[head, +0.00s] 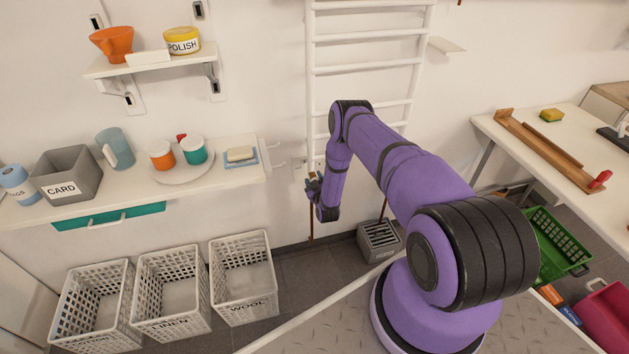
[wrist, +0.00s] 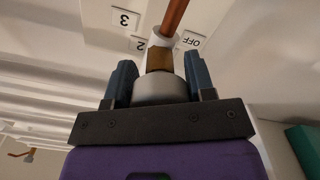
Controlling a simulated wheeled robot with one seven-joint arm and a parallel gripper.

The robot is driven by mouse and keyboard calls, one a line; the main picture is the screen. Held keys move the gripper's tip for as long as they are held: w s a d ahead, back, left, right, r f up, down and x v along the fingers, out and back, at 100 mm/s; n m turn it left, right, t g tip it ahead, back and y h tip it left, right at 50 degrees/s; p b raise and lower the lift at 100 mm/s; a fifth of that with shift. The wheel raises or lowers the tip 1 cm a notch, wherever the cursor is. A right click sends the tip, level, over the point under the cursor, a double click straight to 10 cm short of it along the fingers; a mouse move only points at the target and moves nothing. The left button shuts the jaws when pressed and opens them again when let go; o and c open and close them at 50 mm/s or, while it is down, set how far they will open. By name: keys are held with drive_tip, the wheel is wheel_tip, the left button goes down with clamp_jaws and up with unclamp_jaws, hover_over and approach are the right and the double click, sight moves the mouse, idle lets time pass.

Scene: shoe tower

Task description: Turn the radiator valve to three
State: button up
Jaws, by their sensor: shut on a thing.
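The radiator is a white ladder-like rail (head: 365,70) on the wall. Its valve (wrist: 160,92) has a pale grey knob and a brass body, with a copper pipe (wrist: 178,18) running up from it in the wrist view. My gripper (wrist: 160,80) is shut on the valve knob, one blue finger on each side. In the head view my gripper (head: 313,186) is at the lower left of the radiator, and the knob is too small to make out. Labels 3 (wrist: 124,20), 2 (wrist: 140,44) and OFF (wrist: 192,41) show around the valve. The knob's pointer is not visible.
A grey slotted box (head: 380,240) is on the floor below the radiator. A white table (head: 480,130) is at right.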

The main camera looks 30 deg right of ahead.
drive_tip(key=m, duration=1.2)
drive_tip(key=shift+m, duration=2.2)
drive_tip(key=o, duration=0.9)
drive_tip(key=shift+s+a, duration=0.1)
drive_tip(key=shift+s, duration=0.05)
drive_tip(key=v, duration=1)
drive_tip(key=shift+s, duration=0.3)
